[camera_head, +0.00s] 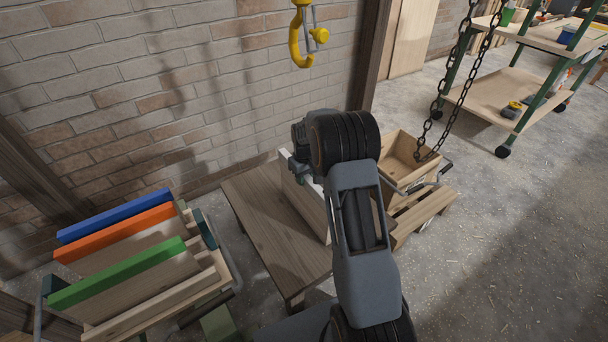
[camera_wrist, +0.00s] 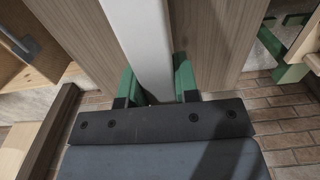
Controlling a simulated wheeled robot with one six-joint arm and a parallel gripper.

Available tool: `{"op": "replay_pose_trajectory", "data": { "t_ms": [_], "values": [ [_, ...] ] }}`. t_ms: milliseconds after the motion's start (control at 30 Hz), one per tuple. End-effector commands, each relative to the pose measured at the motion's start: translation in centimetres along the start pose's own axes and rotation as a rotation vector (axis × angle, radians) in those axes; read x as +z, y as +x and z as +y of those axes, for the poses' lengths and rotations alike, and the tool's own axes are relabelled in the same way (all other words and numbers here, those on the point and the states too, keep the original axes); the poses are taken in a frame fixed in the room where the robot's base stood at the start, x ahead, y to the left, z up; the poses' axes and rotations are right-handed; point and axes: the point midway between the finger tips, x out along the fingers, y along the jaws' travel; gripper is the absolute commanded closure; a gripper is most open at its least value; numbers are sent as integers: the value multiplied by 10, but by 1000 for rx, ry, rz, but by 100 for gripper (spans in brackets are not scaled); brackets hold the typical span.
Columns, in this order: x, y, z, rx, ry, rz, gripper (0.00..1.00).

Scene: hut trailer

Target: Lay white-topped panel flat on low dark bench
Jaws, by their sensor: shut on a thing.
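The brown wood of the bench (camera_wrist: 205,45) shows on both sides. My arm hides the panel's right side. I cannot tell whether its lower edge touches the bench.
A rack (camera_head: 150,302) at left holds blue (camera_head: 115,215), orange (camera_head: 115,233) and green-topped (camera_head: 118,272) panels. A wooden crate (camera_head: 405,155) on a pallet (camera_head: 425,212) stands to the right, with chains (camera_head: 455,85) above. A yellow hook (camera_head: 296,45) hangs by the brick wall. The bench's left half is bare.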

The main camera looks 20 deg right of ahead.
Motion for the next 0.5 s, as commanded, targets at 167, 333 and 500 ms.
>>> {"op": "replay_pose_trajectory", "data": {
  "t_ms": [167,333,500],
  "values": [
    [-1,-4,0,2,0,6,100],
    [-1,0,0,2,0,5,100],
    [0,2,0,0,0,1,58]
  ]
}}
